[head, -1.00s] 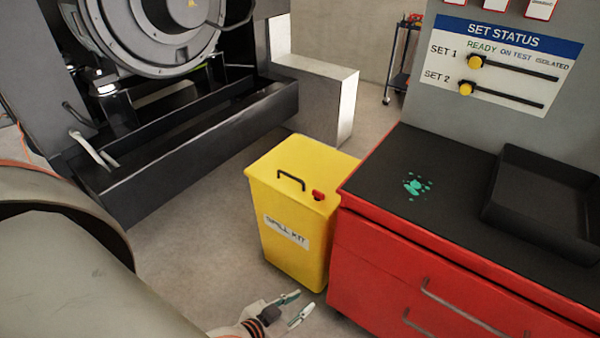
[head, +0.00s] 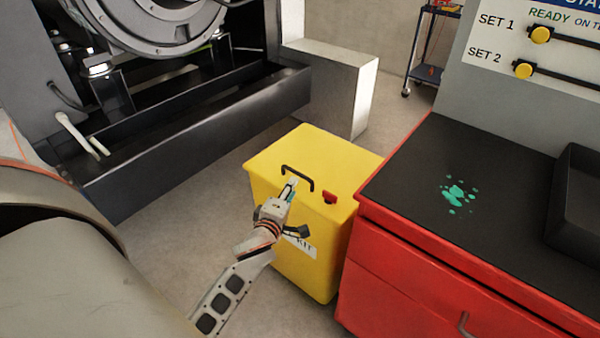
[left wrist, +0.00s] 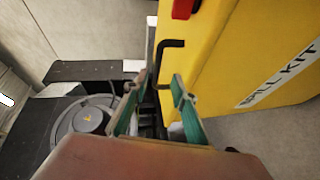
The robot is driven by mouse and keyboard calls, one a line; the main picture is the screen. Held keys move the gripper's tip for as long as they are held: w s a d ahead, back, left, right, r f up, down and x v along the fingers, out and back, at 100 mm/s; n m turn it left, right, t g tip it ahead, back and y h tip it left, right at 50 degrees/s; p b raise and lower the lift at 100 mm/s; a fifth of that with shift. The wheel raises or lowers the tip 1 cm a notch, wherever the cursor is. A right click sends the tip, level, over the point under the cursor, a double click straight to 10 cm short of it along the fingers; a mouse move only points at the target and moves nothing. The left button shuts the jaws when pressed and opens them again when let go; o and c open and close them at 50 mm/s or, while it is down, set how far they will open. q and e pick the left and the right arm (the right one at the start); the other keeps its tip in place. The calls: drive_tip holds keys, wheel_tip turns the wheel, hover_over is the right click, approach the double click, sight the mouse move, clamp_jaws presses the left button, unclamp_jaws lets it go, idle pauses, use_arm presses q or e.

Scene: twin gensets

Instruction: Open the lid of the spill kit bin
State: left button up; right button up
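The yellow spill kit bin (head: 262,160) stands on the floor with its lid (head: 325,152) closed. A black bar handle (head: 298,172) and a red catch (head: 330,197) are on the lid's near part. My left gripper (head: 290,187) is at the bin's front top edge, close to the handle, and partly covers the label. In the left wrist view its fingers (left wrist: 157,98) are apart, and the handle (left wrist: 158,65) appears between and just beyond the tips. I cannot tell whether they touch it. My right gripper is not in view.
A red cabinet (head: 430,270) with a black top stands close against the bin's right side. A dark genset frame (head: 190,135) is to the left, and a pale block (head: 340,85) is behind. Open floor (head: 185,205) lies left of the bin.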

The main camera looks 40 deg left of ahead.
sight(298, 172)
use_arm(q)
drive_tip(key=shift+n, duration=0.4)
drive_tip(key=x, duration=0.5)
drive_tip(key=b+x, duration=0.1)
drive_tip(key=x, duration=0.2)
drive_tip(key=shift+w+a+r, duration=0.2)
drive_tip(key=shift+a+r, duration=0.05)
drive_tip(key=shift+a, duration=0.05)
drive_tip(key=shift+c, duration=0.2)
clamp_jaws()
